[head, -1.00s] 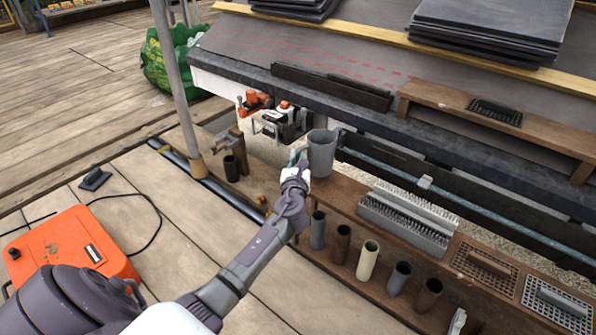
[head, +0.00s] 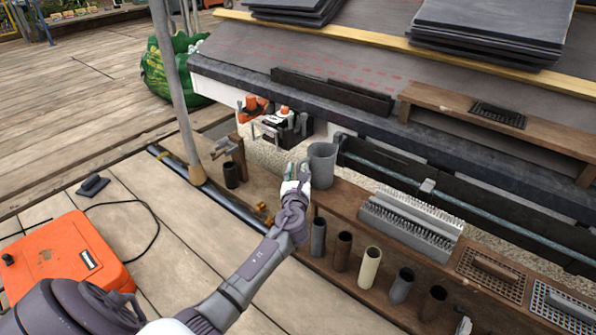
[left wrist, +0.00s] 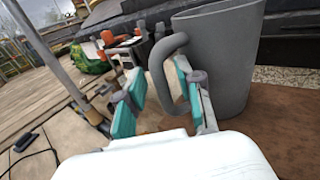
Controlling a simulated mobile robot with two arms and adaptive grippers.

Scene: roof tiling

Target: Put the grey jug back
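The grey jug (head: 321,165) stands upright on the brown plank (head: 345,196) in the head view. It fills the upper right of the left wrist view (left wrist: 222,55), with its handle (left wrist: 158,75) toward me. My left gripper (head: 297,172) is at the jug's handle side. In the left wrist view its teal-padded fingers (left wrist: 160,95) are spread apart. The handle is between them, with the right finger inside the loop and a gap to the left finger. The jug's base is partly hidden by the gripper.
Several upright tubes (head: 343,251) stand in front of the plank. A grey brush block (head: 410,222) and grated floats (head: 492,271) lie to the right. Orange-black tools (head: 275,120) are behind left, a pole (head: 175,90) further left. The roof edge (head: 300,92) rises behind.

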